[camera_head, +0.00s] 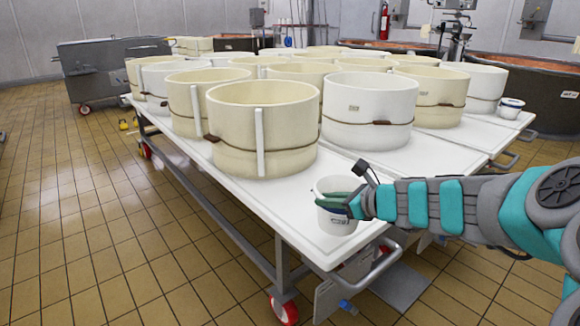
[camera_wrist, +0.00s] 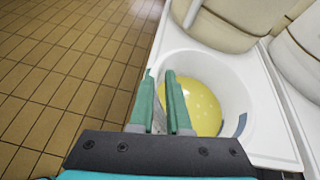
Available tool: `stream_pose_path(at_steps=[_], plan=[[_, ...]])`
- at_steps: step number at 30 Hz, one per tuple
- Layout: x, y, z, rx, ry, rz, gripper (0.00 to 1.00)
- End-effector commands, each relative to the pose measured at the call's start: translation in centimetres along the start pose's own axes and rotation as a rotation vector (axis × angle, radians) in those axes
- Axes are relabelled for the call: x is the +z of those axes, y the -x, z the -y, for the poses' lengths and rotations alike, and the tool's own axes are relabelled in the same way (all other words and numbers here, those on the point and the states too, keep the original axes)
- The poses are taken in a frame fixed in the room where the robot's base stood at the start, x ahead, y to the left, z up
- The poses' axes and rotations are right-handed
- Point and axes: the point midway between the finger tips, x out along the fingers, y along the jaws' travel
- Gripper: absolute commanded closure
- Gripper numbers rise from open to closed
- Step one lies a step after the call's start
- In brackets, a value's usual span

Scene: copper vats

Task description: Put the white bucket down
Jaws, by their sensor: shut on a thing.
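The white bucket (camera_head: 336,219) is upright over the near corner of the white table (camera_head: 290,215) in the head view. I cannot tell whether its base touches the tabletop. In the wrist view, the bucket (camera_wrist: 238,95) has yellow contents (camera_wrist: 203,108) inside. My gripper (camera_head: 338,199) comes in from the right at the bucket's rim. In the wrist view, the green fingers of my gripper (camera_wrist: 160,76) are on both sides of the rim at the bucket's left, shut on its wall. The bucket's underside is hidden.
Large cream and white vats stand on the table, the nearest being a cream vat (camera_head: 262,130) behind the bucket. A smaller white bucket (camera_head: 510,108) stands at the table's far right. Tiled floor (camera_head: 120,240) is open to the left.

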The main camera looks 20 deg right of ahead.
Motion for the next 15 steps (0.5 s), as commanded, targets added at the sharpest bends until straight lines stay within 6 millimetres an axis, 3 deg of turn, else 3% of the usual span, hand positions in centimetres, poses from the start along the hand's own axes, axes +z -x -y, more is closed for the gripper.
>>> stream_pose_path(at_steps=[15], plan=[[1.5, -7.6, 6.4, 0.000, 0.003, 0.000, 1.00]])
